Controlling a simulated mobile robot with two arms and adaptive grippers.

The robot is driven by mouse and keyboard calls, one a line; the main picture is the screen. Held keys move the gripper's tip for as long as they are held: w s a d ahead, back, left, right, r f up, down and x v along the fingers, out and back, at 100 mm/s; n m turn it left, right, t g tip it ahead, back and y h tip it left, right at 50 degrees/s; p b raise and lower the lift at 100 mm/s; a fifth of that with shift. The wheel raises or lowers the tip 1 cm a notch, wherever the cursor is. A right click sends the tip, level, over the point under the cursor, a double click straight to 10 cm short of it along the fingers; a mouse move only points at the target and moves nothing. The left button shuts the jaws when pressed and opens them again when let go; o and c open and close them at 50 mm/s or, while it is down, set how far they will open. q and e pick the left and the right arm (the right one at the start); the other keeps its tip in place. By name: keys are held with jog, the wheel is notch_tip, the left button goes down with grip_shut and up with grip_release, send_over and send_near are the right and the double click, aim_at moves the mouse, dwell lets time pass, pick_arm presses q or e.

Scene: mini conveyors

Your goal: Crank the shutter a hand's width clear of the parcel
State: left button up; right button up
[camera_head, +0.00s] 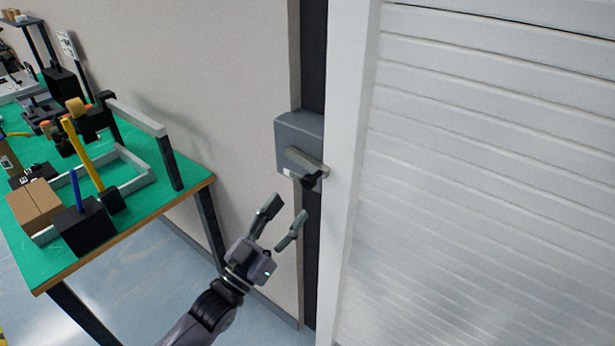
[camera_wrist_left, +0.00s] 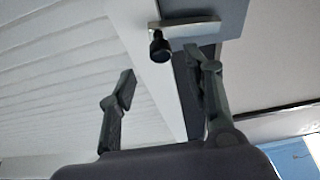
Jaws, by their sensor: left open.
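The white slatted shutter (camera_head: 490,180) fills the right of the head view; its lower edge is out of the picture. A grey crank box (camera_head: 296,135) is mounted on the dark post left of the shutter frame. Its crank arm (camera_head: 306,160) carries a black knob (camera_head: 309,181). My left gripper (camera_head: 278,222) is open and empty, below the knob and apart from it. In the left wrist view the crank arm (camera_wrist_left: 190,28) and knob (camera_wrist_left: 160,46) show beyond the open fingers (camera_wrist_left: 160,85). The parcel behind the shutter is not visible. My right gripper is not in view.
A green-topped table (camera_head: 165,192) stands at the left with a cardboard box (camera_head: 36,207), a black block (camera_head: 84,227), a grey frame and tools on it. The wall (camera_head: 230,80) is bare. Floor shows between table and wall.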

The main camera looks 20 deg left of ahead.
aim_at(306, 187)
pick_arm(q)
jog(key=p+x, duration=0.2)
jog(key=x, duration=0.6)
jog(key=shift+w+d+r, duration=0.1)
jog(key=shift+w, duration=0.1)
jog(key=shift+c, duration=0.5)
jog(key=c, duration=0.4)
grip_shut()
